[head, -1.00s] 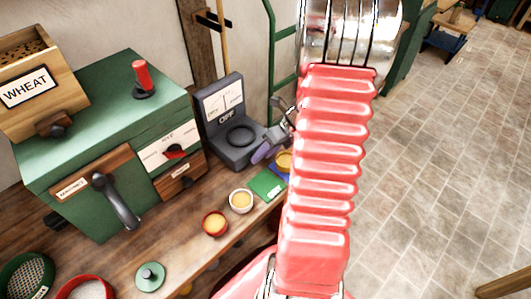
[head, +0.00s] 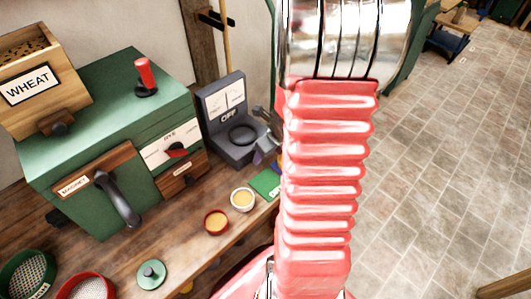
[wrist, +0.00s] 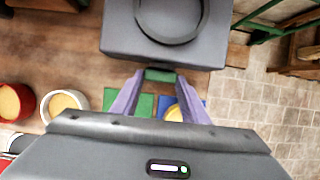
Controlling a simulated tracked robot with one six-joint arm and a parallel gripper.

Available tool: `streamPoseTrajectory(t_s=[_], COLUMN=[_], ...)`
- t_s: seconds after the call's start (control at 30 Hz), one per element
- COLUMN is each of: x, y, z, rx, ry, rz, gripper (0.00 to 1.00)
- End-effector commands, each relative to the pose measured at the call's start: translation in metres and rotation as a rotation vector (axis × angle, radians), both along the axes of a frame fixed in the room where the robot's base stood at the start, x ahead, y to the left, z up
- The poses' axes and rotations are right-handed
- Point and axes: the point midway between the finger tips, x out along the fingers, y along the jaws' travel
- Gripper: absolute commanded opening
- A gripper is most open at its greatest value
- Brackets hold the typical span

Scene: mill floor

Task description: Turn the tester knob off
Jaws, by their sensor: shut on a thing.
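The tester (head: 222,145) is a dark grey unit with an upright dial panel, a round black ring on its base and a label reading OFF. In the wrist view its base (wrist: 125,42) fills the top middle. A small dark green piece (wrist: 160,75), apparently the knob, sits at its front edge. My gripper (wrist: 159,79) has its two purple fingers shut on that piece, one on each side. In the head view my gripper (head: 262,153) is at the tester's front right corner, partly hidden by my red arm. The knob cannot be made out there.
A green mill (head: 110,130) with a red lever (head: 145,75) and a wheat hopper (head: 40,90) stands left. A red bowl (head: 216,222), a white bowl (head: 242,199) and a green card (head: 264,183) lie on the bench in front.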

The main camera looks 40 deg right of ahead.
Motion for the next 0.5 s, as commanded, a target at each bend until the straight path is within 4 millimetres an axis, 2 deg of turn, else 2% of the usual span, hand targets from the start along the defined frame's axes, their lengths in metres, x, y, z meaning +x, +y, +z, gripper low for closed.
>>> streamPoseTrajectory(t_s=[0.07,0.1,0.37,0.5], x=[0.0002,0.0002,0.0001,0.0001], y=[-0.0005,-0.0005,-0.0002,-0.0001], z=[0.0002,0.0002,0.0001,0.0001], rx=[-0.001,-0.001,0.001,0.001], ry=[0.000,0.000,0.000,0.000], rz=[0.001,0.001,0.001,0.001], gripper=[0.18,0.41,0.59,0.59])
